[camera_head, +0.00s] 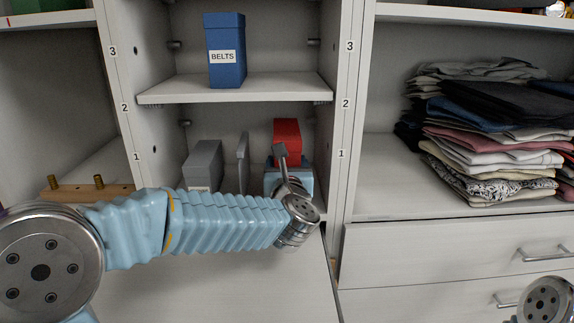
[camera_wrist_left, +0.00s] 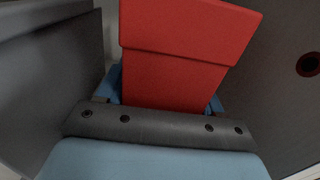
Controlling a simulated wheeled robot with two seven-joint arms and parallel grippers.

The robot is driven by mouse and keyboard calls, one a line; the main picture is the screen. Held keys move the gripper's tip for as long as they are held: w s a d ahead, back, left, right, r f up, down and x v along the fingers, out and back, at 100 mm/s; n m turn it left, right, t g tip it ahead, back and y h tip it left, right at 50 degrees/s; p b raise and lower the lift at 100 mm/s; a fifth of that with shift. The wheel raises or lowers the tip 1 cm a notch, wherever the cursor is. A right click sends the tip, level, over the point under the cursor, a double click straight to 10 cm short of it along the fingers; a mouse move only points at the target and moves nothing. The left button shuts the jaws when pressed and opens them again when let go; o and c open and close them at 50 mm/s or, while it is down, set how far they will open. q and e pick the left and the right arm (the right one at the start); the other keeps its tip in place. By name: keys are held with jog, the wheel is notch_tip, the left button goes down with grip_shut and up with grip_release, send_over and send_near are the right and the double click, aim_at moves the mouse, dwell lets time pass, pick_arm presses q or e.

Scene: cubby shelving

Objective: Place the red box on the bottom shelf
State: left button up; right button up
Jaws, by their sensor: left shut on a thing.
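The red box (camera_head: 288,138) is in the lower compartment of the middle cubby, at its right side, below the shelf board (camera_head: 235,90). My left gripper (camera_head: 284,164) reaches into that compartment and is shut on the red box, which also shows close up in the left wrist view (camera_wrist_left: 185,55). The box's lid is wider than its body. My arm and hand hide its lower part, so I cannot tell whether it touches the compartment floor. My right gripper is out of view; only a bit of that arm shows at the lower right.
A grey box (camera_head: 204,163) and a thin grey upright piece (camera_head: 243,160) stand left of the red box. A blue box labelled BELTS (camera_head: 225,50) stands on the board above. Folded clothes (camera_head: 490,130) fill the right cubby. A wooden peg rack (camera_head: 88,191) is at left.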

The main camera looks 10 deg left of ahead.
pick_arm(q)
jog(key=shift+f+b, duration=0.15)
jog(key=shift+b, duration=0.2)
jog(key=o, duration=1.3)
jog(key=shift+o, duration=0.2)
jog(key=shift+r+p, duration=0.35)
jog(key=shift+p, duration=0.15)
jog(key=b+v, duration=0.2)
jog(key=v, duration=1)
jog(key=shift+f, duration=0.15)
